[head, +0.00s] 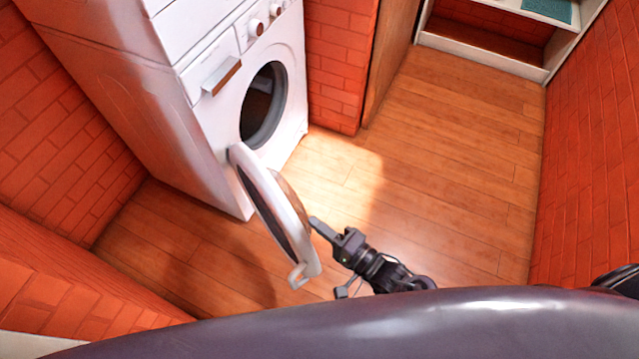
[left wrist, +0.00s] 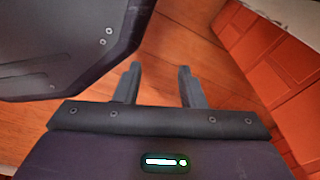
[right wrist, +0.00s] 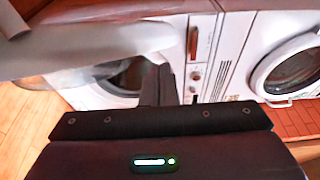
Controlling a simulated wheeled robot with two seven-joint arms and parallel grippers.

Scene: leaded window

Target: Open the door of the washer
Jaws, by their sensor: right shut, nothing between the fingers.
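The white washer (head: 215,90) stands against the brick wall at upper left in the head view. Its round opening (head: 263,105) is uncovered and dark inside. Its door (head: 272,193) is swung far out from the front, with a hooked latch piece (head: 299,276) at its free end. My right gripper (head: 316,224) is shut and empty, just right of the door near its free end; I cannot tell if it touches. In the right wrist view its fingers (right wrist: 158,75) are together, with the pale door (right wrist: 90,52) at left. My left gripper (left wrist: 158,75) is open and empty above the wooden floor.
Another white machine with a round closed door (right wrist: 290,70) shows in the right wrist view. A brick wall (head: 590,160) bounds the right side, and a low shelf (head: 485,57) stands at the back. The wooden floor (head: 440,170) between is clear.

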